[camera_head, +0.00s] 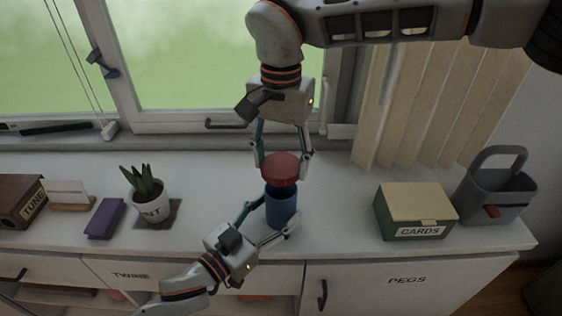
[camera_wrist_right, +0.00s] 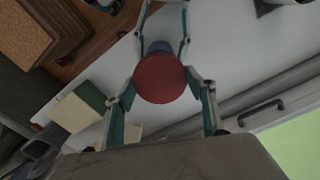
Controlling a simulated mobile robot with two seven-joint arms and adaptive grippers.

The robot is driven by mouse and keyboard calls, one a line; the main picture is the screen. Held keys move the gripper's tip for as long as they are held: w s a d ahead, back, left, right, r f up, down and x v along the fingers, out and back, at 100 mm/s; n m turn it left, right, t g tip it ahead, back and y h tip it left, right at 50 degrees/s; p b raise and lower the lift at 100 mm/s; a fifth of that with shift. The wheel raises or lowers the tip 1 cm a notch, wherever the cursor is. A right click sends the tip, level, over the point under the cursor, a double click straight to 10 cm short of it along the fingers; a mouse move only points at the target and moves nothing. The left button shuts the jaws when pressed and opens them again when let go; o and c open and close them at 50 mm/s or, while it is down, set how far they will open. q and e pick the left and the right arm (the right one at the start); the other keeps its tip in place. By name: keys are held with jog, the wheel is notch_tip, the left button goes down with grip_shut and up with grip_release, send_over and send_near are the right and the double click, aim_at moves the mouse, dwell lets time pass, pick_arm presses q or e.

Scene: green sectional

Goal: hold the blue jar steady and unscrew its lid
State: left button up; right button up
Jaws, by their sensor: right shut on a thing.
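The blue jar (camera_head: 281,207) stands upright on the white counter. Its red lid (camera_head: 281,166) sits at the jar's top; I cannot tell how tightly it is seated. My right gripper (camera_head: 282,164) comes down from above and is shut on the lid, one finger on each side. My left gripper (camera_head: 279,215) reaches in low from the left, its fingers on both sides of the jar body and seemingly closed on it. In the right wrist view the red lid (camera_wrist_right: 160,78) hides most of the blue jar (camera_wrist_right: 158,47).
A green CARDS box (camera_head: 412,212) and a grey caddy (camera_head: 496,190) stand on the right. A potted plant (camera_head: 148,200), a purple box (camera_head: 104,219) and a TUNE box (camera_head: 20,200) stand on the left. The window (camera_head: 180,60) is behind. The counter beside the jar is clear.

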dwell(0.3)
pick_arm(q)
jog(key=v, duration=1.2)
jog(key=shift+a+f, duration=0.1)
jog(key=shift+a, duration=0.05)
